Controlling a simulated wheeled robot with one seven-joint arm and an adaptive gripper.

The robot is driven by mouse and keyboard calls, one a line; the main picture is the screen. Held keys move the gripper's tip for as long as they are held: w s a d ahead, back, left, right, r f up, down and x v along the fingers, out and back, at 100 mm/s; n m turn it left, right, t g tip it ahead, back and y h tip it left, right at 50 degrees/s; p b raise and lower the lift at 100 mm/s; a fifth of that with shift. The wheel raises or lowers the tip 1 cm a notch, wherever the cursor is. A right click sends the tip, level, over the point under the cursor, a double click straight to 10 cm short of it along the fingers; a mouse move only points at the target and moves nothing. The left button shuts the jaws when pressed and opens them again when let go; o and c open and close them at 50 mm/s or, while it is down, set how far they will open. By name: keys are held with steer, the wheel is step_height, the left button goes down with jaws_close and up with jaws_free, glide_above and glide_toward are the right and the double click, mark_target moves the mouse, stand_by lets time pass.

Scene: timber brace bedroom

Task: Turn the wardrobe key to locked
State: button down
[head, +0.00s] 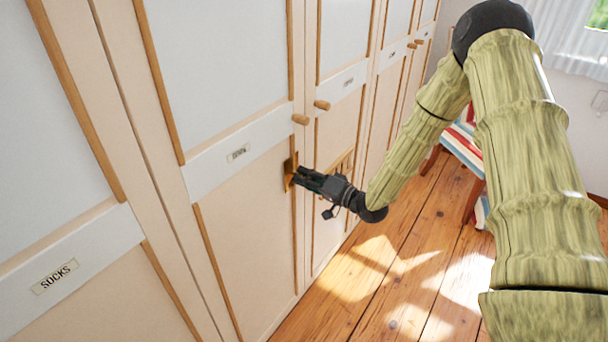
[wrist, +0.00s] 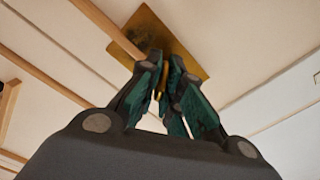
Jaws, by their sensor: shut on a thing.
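The wardrobe (head: 240,210) has pale panels with wood strips and fills the left and middle of the head view. A brass lock plate (head: 289,172) sits at the edge of one door, below a round wooden knob (head: 300,119). My gripper (head: 296,178) is at the plate. In the wrist view the square brass plate (wrist: 185,50) lies straight beyond my gripper (wrist: 168,82), and a small brass key (wrist: 159,92) shows between the fingers. The fingers are shut on the key. Most of the key is hidden, so its angle is hard to tell.
Other wardrobe doors carry knobs (head: 321,105) and labels, one reading SOCKS (head: 55,277). A chair with a striped seat (head: 462,145) stands at the right behind my arm. The wooden floor (head: 375,270) in front of the doors is clear.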

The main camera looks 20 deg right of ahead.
steer(key=m, duration=0.5)
steer(key=shift+w+d+r+m, duration=0.15)
steer(key=shift+w+d+m, duration=0.1)
steer(key=shift+m, duration=0.15)
stand_by(0.4)
steer(key=c, duration=1.6)
jaws_free()
steer(key=shift+s, duration=0.1)
steer(key=shift+f, duration=0.2)
steer(key=shift+s+d, duration=0.15)
steer(key=shift+s, duration=0.2)
steer(key=v, duration=1.1)
steer(key=shift+d, duration=0.25)
